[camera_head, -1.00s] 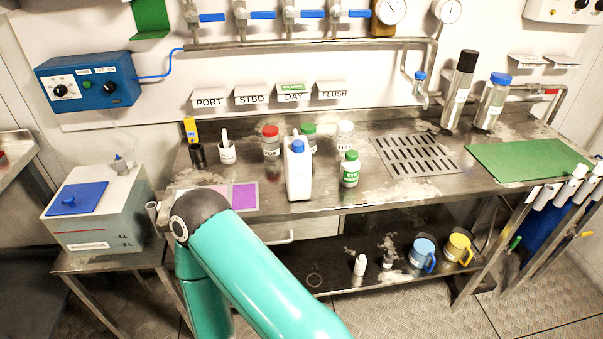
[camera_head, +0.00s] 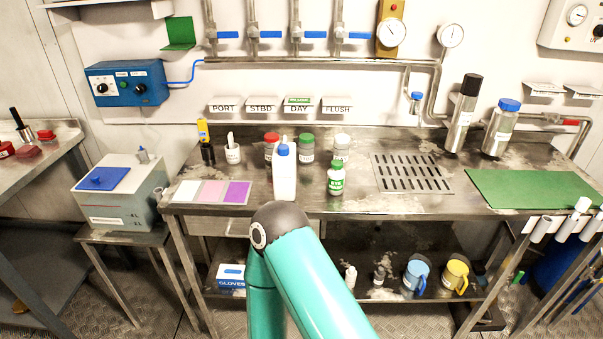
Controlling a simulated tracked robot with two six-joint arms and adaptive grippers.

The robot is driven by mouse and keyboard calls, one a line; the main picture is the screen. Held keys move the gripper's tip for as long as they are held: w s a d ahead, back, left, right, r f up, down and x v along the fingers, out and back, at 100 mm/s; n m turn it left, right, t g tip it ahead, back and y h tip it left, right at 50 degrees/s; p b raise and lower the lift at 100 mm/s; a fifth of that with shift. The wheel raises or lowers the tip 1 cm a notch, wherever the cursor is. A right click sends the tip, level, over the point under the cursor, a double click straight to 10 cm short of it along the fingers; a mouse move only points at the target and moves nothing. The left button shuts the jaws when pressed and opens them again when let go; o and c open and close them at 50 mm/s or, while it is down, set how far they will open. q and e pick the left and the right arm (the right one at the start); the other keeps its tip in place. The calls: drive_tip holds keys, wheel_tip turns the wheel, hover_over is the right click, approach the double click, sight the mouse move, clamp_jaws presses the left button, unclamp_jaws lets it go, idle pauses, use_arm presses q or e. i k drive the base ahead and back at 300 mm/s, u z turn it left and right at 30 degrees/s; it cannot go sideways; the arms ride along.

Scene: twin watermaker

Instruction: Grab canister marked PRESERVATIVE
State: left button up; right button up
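No label reading PRESERVATIVE can be read in this view. A white canister with a blue cap (camera_head: 284,174) stands upright at the front of the steel workbench (camera_head: 400,203); no writing on it is legible from here. A white bottle with a green label and cap (camera_head: 336,178) stands to its right. One of my teal arms rises from the bottom edge, its dark elbow just below and in front of the canister, apparently apart from it. Neither gripper is in view.
Behind stand a red-capped jar (camera_head: 271,147), a green-capped jar (camera_head: 306,149) and a white-capped jar (camera_head: 342,147). A drain grate (camera_head: 412,173) and a green mat (camera_head: 529,189) lie to the right. Coloured cards (camera_head: 212,192) lie left. Metal flasks (camera_head: 463,114) stand at the back right.

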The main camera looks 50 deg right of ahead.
sight(284, 158)
drive_tip(key=u, duration=1.6)
drive_tip(key=i, duration=0.1)
drive_tip(key=z, duration=2.9)
drive_tip(key=i, duration=0.5)
drive_tip(key=u, duration=0.2)
drive_tip(key=k, duration=0.8)
drive_tip(key=z, duration=0.2)
drive_tip(key=i, duration=0.7)
